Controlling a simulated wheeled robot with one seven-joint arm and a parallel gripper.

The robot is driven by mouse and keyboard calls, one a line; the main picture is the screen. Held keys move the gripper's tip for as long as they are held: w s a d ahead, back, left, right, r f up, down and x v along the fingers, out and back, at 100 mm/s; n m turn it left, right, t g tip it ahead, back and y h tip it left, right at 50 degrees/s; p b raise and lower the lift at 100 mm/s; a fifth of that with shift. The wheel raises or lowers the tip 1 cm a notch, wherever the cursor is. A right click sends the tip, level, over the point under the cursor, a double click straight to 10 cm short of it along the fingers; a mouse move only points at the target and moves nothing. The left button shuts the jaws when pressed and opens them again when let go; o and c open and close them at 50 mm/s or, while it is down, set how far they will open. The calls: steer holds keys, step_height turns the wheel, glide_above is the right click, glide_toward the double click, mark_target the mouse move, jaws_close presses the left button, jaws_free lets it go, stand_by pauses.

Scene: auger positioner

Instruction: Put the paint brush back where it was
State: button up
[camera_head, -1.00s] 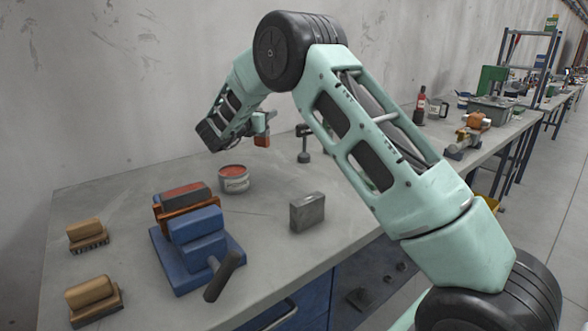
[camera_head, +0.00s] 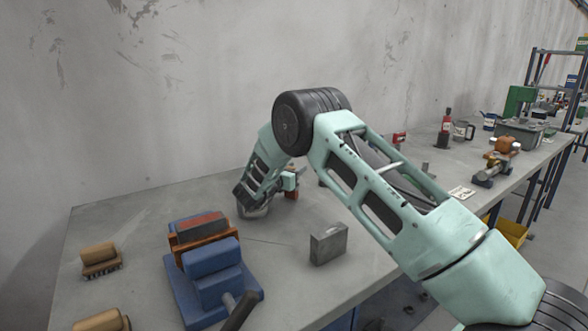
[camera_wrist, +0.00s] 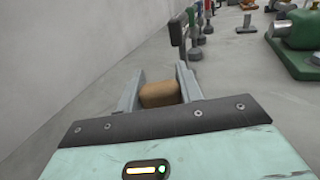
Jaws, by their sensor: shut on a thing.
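My gripper (camera_head: 289,181) is low over the far part of the grey bench, just beyond my forearm, with its fingers pointing away from the wrist camera. In the wrist view, its two grey fingers (camera_wrist: 160,92) are shut on a tan-brown block-like piece (camera_wrist: 160,94), which I take to be the paint brush's handle. In the head view, a small reddish-brown part of the brush (camera_head: 292,194) shows at the gripper. The bristles cannot be made out.
A blue vise (camera_head: 212,275) stands at the front, with a grey metal block (camera_head: 328,244) to its right. Wooden brushes (camera_head: 100,258) lie at the left. A wall runs behind the bench (camera_head: 130,215). Bench surface between block and wall is largely clear.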

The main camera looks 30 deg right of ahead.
steer(key=shift+f+b, duration=0.3)
steer(key=o, duration=1)
steer(key=shift+r, duration=0.1)
steer(key=b+v, duration=0.1)
steer(key=v, duration=0.5)
steer(key=shift+a, duration=0.15)
steer(key=shift+s+a+r, duration=0.1)
steer(key=shift+s+a, duration=0.25)
steer(key=shift+a, duration=0.2)
